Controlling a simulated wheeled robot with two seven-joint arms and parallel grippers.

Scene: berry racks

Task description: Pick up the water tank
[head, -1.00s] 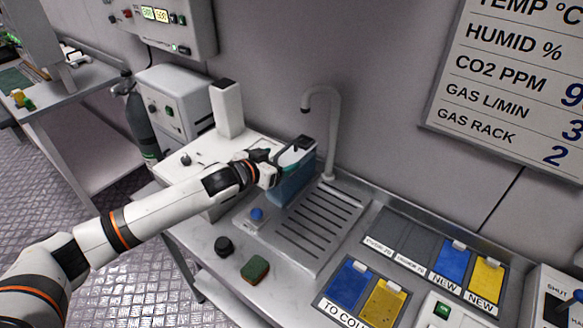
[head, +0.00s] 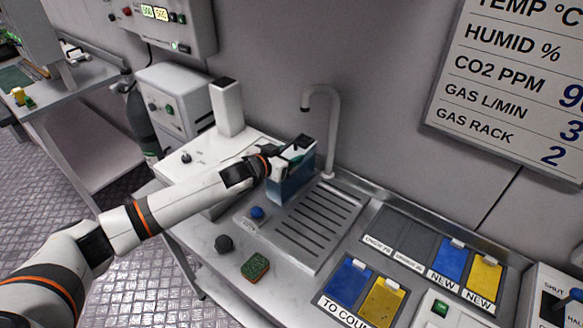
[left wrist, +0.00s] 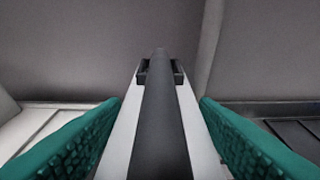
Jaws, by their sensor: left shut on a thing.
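The water tank (head: 290,186) is a translucent blue box with a pale and dark top. It stands upright at the left back of the metal drain tray, beside the tap. My left gripper (head: 289,157) is at its top and shut on it. In the left wrist view the green finger pads of my left gripper (left wrist: 160,105) lie on both sides of the tank's white and dark top bar (left wrist: 160,130). I cannot tell whether the tank's base touches the tray. My right gripper is not in view.
The tap (head: 336,125) rises close behind the tank. A white machine (head: 195,160) stands left of the tank. A sponge (head: 255,267) and black knob (head: 223,244) lie in front.

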